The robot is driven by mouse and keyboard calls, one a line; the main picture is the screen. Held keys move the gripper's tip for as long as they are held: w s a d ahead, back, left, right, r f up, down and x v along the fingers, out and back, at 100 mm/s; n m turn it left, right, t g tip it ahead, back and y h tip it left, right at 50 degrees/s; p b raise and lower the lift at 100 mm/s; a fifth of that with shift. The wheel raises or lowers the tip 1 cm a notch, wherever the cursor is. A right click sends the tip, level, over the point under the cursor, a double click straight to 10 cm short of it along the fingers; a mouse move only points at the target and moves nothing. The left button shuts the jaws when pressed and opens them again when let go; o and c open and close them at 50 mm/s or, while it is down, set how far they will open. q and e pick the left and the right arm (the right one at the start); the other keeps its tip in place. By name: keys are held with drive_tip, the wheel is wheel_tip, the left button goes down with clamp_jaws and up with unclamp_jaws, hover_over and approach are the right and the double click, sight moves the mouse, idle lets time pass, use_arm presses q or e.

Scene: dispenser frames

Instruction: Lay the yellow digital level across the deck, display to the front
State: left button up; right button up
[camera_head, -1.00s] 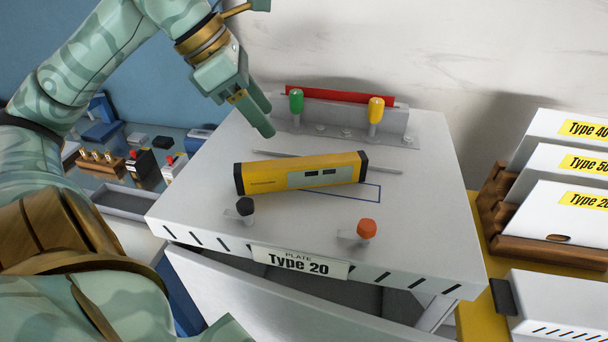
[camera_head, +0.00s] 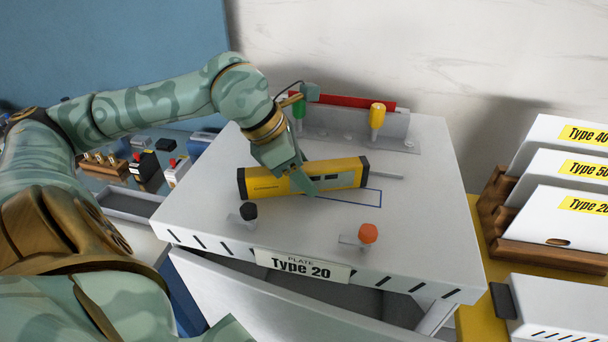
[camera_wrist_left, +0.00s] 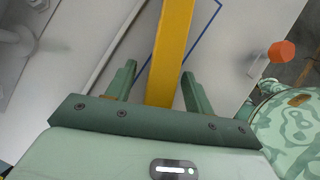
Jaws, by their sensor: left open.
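The yellow digital level (camera_head: 262,185) lies on the white deck (camera_head: 205,205), slightly slanted, with black end caps. Its long front face is toward the front; my gripper hides part of the display area. A blue outlined rectangle (camera_head: 380,198) on the deck shows partly past the level's front and right side. My left gripper (camera_head: 305,184) is at the middle of the level, pointing down. In the left wrist view its open fingers (camera_wrist_left: 160,88) stand either side of the yellow bar (camera_wrist_left: 173,45), with gaps visible. My right gripper is out of view.
A black knob (camera_head: 249,211) and an orange knob (camera_head: 368,233) stand along the deck's front. Green and yellow (camera_head: 377,115) handles stand on a bracket behind. Plates in a wooden rack (camera_head: 545,250) stand right.

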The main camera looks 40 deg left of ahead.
use_arm(q)
drive_tip(key=shift+d+f, duration=0.1)
drive_tip(key=shift+f, duration=0.05)
clamp_jaws()
drive_tip(key=shift+w, duration=0.1)
